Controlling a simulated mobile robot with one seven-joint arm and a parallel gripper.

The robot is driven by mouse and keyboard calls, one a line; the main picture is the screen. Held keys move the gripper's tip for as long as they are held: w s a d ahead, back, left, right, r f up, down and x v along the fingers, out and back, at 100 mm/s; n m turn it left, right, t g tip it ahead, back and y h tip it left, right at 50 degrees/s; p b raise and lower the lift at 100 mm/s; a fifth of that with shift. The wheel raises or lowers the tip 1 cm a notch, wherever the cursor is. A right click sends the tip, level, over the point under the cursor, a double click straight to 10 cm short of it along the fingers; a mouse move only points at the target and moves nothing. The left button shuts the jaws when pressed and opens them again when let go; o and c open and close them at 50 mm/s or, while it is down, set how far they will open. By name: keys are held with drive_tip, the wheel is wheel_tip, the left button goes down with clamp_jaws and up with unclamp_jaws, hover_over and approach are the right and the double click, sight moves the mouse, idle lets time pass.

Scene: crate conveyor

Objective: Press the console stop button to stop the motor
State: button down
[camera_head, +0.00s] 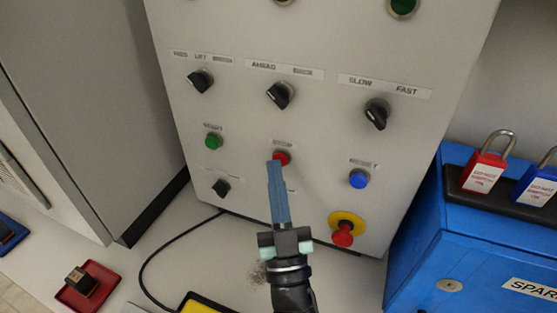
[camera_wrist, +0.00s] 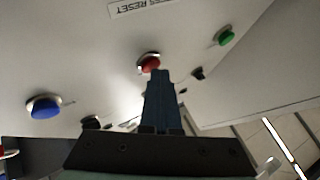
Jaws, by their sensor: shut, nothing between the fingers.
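The console (camera_head: 240,120) is a light grey panel with labelled knobs and buttons. Its red stop button (camera_head: 282,158) sits in the middle of the button row, under a small label that is hard to read. My gripper (camera_head: 276,168) is shut and empty, its blue fingers pointing up at the red button, with the tips at its lower left edge. In the wrist view the red button (camera_wrist: 150,63) shows just beyond the fingertips (camera_wrist: 158,76). I cannot tell whether the tips touch it. The fingers hide part of the panel below.
A green button (camera_head: 213,141) is left of the red one, a blue button (camera_head: 359,179) right. A red emergency knob on a yellow ring (camera_head: 346,226) is lower right. Black selector knobs (camera_head: 279,95) are above. A blue cabinet (camera_head: 425,225) with padlocks stands right.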

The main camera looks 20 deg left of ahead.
drive_tip(key=shift+s, duration=0.85)
drive_tip(key=shift+s+a+p, duration=0.15)
drive_tip(key=shift+s+p, duration=0.45)
drive_tip(key=shift+s, duration=1.9)
